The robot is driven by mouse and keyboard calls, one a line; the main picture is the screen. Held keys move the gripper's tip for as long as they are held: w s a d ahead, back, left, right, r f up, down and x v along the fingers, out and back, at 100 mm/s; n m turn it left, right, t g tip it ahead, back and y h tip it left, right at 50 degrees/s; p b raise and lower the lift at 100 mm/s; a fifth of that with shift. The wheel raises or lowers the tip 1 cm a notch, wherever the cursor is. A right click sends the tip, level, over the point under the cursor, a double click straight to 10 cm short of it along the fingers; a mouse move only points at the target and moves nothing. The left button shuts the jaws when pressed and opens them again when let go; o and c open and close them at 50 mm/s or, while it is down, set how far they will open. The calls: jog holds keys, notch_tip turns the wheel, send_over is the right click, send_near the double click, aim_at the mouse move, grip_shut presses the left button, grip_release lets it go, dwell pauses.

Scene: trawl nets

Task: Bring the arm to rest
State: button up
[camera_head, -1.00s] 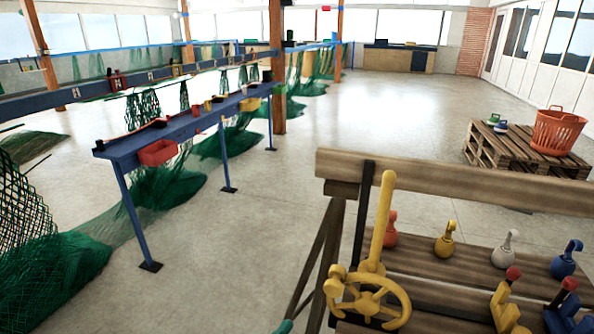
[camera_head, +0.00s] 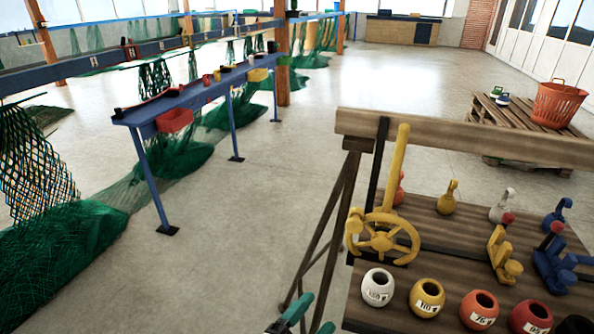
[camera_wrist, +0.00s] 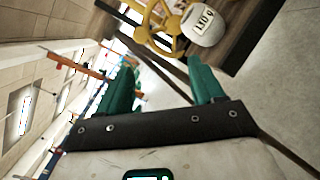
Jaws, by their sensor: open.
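My gripper (camera_head: 311,316) shows at the bottom edge of the head view, left of the wooden bench (camera_head: 470,132), with its green fingertips apart. In the wrist view its two green fingers (camera_wrist: 164,82) stand wide apart with nothing between them. The rest of my arm is mostly out of the head view.
The bench holds a yellow handwheel (camera_head: 382,238), a white pot (camera_head: 378,287), a yellow pot (camera_head: 427,297) and orange pots (camera_head: 479,310). The handwheel (camera_wrist: 165,25) shows near the fingers' far side in the wrist view. Open floor (camera_head: 240,220) lies left.

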jog(key=s+d+f+m+g+y, duration=0.2)
jog(key=s+d+f+m+g, duration=0.35)
jog(key=d, duration=0.45)
jog(key=s+d+f+m+g+y, duration=0.1)
jog(key=s+d+f+m+g, duration=0.5)
jog(key=d, duration=0.5)
jog(key=s+d+f+m+g+y, duration=0.1)
jog(key=s+m+y, duration=0.6)
jog(key=s, duration=0.7)
jog(key=shift+s+d+f+m+g+y, duration=0.4)
jog(key=shift+d+f, duration=0.25)
jog(key=shift+d, duration=0.55)
